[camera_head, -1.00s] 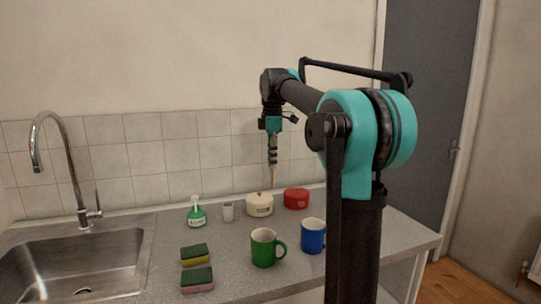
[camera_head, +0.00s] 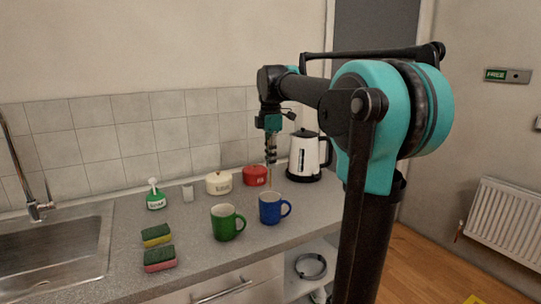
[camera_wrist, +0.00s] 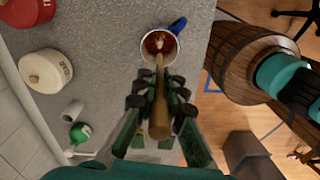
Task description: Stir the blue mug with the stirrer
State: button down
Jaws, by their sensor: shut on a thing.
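The blue mug (camera_head: 270,209) stands upright near the counter's right end. It shows in the wrist view (camera_wrist: 177,27) with its opening facing the camera and something reddish-brown inside. My gripper (camera_head: 270,154) is above the mug, shut on the wooden stirrer (camera_wrist: 160,112). The stirrer points down, and its lower end (camera_head: 270,183) lines up with the mug's opening in both views. I cannot tell whether the tip is inside the mug or just above its rim.
A green mug (camera_head: 226,224) stands left of the blue mug. Behind are a red pot (camera_head: 255,176), a cream pot (camera_head: 218,184) and a white kettle (camera_head: 304,160). Soap (camera_head: 155,198) and sponges (camera_head: 158,258) are left. The counter edge is close in front.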

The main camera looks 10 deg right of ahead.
notch_tip(320, 180, down, 12)
dwell(1.3)
jog(key=shift+a+r, duration=0.1)
jog(key=shift+a, duration=0.05)
dwell(0.4)
